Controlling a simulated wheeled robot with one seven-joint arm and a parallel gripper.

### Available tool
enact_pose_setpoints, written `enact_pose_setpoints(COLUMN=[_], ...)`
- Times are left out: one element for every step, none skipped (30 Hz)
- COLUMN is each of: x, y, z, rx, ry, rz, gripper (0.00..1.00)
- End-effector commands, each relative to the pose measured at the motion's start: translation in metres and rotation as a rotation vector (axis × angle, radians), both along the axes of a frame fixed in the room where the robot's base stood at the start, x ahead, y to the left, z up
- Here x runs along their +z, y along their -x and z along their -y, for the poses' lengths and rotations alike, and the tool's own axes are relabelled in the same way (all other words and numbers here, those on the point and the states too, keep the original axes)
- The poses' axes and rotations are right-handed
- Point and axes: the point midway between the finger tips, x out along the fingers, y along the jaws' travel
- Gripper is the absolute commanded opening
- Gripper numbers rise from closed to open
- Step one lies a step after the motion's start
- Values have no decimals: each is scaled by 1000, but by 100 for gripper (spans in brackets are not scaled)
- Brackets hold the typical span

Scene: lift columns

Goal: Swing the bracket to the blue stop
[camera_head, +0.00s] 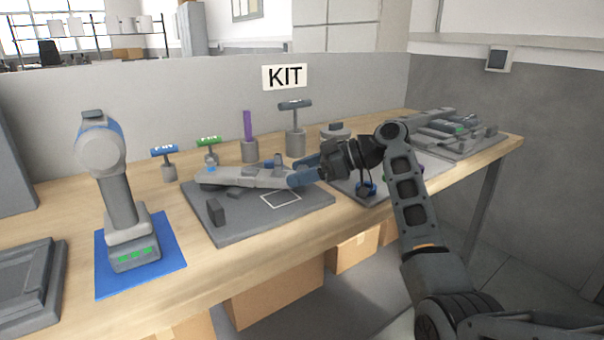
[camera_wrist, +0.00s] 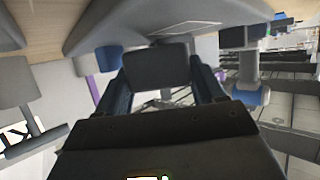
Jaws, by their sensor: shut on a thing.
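The bracket (camera_head: 240,178) is a long light-grey arm lying across a dark grey board (camera_head: 255,222) on the bench. My gripper (camera_head: 300,174) is at the right end of the bracket, its blue-edged fingers around that end. In the wrist view my gripper (camera_wrist: 160,85) is shut on a grey block-like part (camera_wrist: 157,68) of the bracket between both fingers. A small blue piece (camera_head: 211,169) shows at the bracket's left end. Another blue piece (camera_head: 269,163) shows just behind the bracket; I cannot tell which is the stop. A blue block (camera_wrist: 110,57) also shows in the wrist view.
A dark upright block (camera_head: 215,212) and a white outlined square (camera_head: 281,198) are on the board. A drill-like tool (camera_head: 120,205) stands on a blue mat (camera_head: 172,255) at left. Several T-handled tools, including a blue one (camera_head: 165,151), stand behind. A pale board (camera_head: 405,175) lies right.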

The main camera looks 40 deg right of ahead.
Motion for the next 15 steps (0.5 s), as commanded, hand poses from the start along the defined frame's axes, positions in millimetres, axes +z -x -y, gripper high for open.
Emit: enact_pose_setpoints(x=[-1,-1,-1,-1,-1,-1,-1,-1,-1,-1,-1,-1,0,-1,0], y=[-1,-1,-1,-1,-1,-1,-1,0,0,0,0,0,0,0,0], z=[-1,-1,-1,-1,-1,-1,-1,-1,-1,-1,-1,-1,-1,-1,-1], rx=[0,0,-1,-1,-1,-1,-1,-1,-1,-1,0,0,0,-1,-1], ry=[0,0,-1,-1,0,-1,-1,-1,-1,-1,0,0,0,0,0], rz=[-1,-1,-2,-2,-3,-2,-2,-2,-2,-2,-1,-1,-1,-1,-1], gripper=[14,14,14,14,71,75,78,81,85,88,89,89,89,89,89])
